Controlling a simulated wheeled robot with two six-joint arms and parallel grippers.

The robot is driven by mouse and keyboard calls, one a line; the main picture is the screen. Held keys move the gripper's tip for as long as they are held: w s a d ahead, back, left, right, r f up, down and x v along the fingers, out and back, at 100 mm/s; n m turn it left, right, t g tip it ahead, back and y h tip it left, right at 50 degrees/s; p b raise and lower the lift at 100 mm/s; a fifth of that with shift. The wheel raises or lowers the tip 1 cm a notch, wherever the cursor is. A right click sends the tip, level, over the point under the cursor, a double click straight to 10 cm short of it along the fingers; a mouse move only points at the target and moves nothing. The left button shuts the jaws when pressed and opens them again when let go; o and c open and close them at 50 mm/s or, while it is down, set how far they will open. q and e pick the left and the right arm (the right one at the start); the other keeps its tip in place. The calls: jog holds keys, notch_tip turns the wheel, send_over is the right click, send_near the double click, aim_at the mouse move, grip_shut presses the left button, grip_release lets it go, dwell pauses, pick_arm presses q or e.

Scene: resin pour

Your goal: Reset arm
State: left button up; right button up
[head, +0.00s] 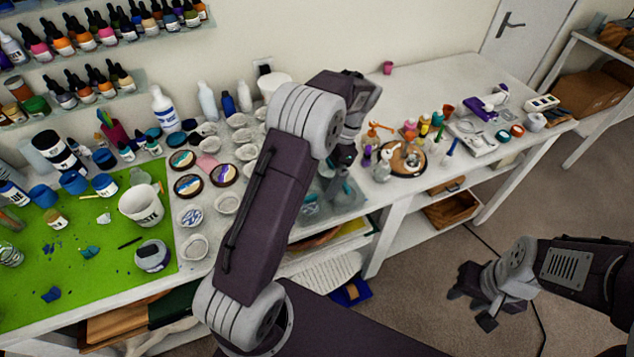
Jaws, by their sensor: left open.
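My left arm rises from the bottom middle of the head view and bends over the table. My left gripper (340,165) points down above the table's front part, beside the small white cups. It is open, and I see nothing held in it; its fingertips are partly hidden by the arm. My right gripper (472,300) hangs over the floor at the lower right, clear of the table. Its fingers are small and dark, and I cannot tell how far apart they are.
The long white table (425,85) holds a green mat (95,270), a white measuring cup (141,205), several small cups (193,247) and bottles (164,110). A round wooden board (403,172) with small items stands right of my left gripper. The floor (420,290) around my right gripper looks clear.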

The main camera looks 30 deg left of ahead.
dwell(0.4)
pick_arm(q)
jog(key=s+d+r+t+h, duration=0.1)
jog(key=s+r, duration=0.4)
jog(key=s, duration=0.1)
jog(key=s+d+f+n+t+h, duration=0.2)
jog(key=s+d+f+n+t, duration=0.1)
jog(key=s+f+n, duration=0.4)
jog(key=shift+s+d+n+t, duration=0.4)
jog(key=shift+s+d+n, duration=0.3)
jog(key=shift+s, duration=0.35)
jog(key=shift+s+a, duration=0.1)
